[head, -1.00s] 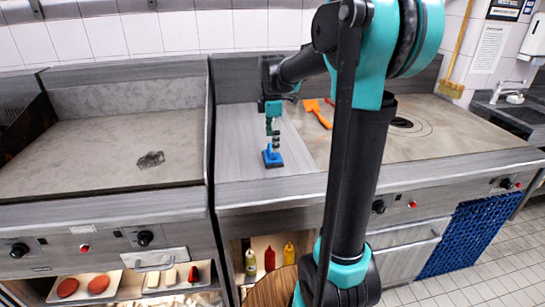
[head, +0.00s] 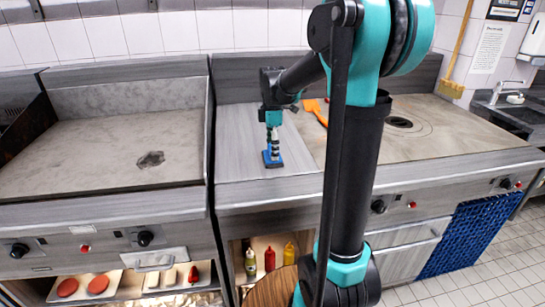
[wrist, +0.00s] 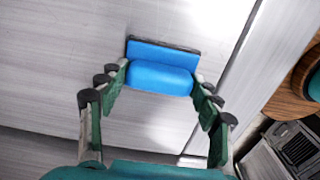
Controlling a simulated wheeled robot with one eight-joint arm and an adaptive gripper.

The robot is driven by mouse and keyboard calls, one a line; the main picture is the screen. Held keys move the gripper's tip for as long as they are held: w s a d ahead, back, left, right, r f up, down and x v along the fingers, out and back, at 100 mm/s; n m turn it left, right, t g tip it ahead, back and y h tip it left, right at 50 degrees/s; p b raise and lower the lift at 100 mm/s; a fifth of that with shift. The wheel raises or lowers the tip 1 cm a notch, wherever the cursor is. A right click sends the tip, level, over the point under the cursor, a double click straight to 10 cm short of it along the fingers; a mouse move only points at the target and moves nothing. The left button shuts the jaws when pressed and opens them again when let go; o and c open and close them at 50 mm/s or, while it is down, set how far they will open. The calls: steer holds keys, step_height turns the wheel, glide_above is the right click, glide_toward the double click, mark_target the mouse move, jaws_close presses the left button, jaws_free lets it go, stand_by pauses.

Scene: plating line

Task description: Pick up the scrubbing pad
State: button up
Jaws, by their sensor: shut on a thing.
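The scrubbing pad (head: 272,160) is blue with a dark base and a rounded blue handle. It sits on the grey worktop between the griddle and the right-hand cooking surface. It also shows in the wrist view (wrist: 163,52), where the handle lies between the fingers. My gripper (head: 272,150) points down over the pad, and in the wrist view my gripper (wrist: 158,80) has a finger at each end of the handle, shut on it. The pad's base looks to be on or very close to the worktop; I cannot tell which.
An orange spatula (head: 315,110) lies right of the pad, partly behind my arm. The griddle (head: 90,150) on the left bears a dark patch (head: 150,160). Several bottles (head: 269,259) stand on the shelf below, and trays of food (head: 85,287) sit lower left. The worktop around the pad is clear.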

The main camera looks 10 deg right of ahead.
steer(key=shift+r, duration=0.1)
step_height(320, 180, up, 20)
steer(key=shift+f, duration=0.1)
stand_by(0.5)
steer(key=o, duration=0.8)
steer(key=shift+c, duration=0.2)
steer(key=c, duration=0.4)
steer(key=shift+c, duration=0.2)
